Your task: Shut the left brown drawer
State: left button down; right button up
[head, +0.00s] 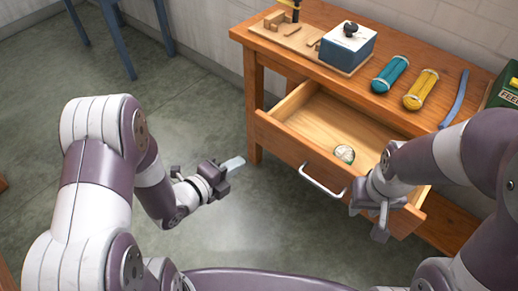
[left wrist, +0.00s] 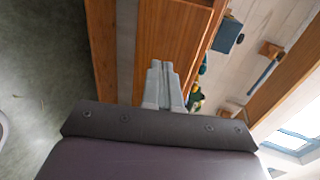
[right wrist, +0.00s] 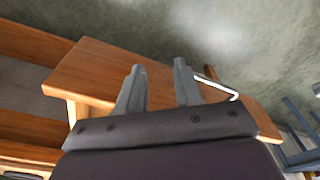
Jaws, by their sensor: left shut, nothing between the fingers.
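The brown wooden drawer (head: 285,128) under the workbench is pulled well out. A bright metal bar handle (head: 322,184) is on its front; it also shows in the right wrist view (right wrist: 218,86). A small round pale-green and silver item (head: 344,154) lies inside. My right gripper (head: 369,218) is open and empty at the right part of the drawer front, right of the handle; whether it touches the wood I cannot tell. My left gripper (head: 240,162) is shut and empty, left of the drawer and apart from it; its closed fingers show in the left wrist view (left wrist: 160,68).
On the benchtop (head: 300,62) are a blue box with a black knob (head: 347,45), a teal skein (head: 390,74), a yellow skein (head: 421,89) and a blue strip (head: 454,98). A blue stool (head: 118,40) stands back left. The floor before the drawer is clear.

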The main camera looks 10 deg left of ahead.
pick_arm(q)
jog(key=b, duration=0.2)
send_near(272, 140)
jog(key=x, duration=0.5)
jog(key=shift+f, duration=0.3)
jog(key=shift+w+d+r, duration=0.1)
jog(key=shift+w+d, duration=0.25)
jog(key=shift+w, duration=0.3)
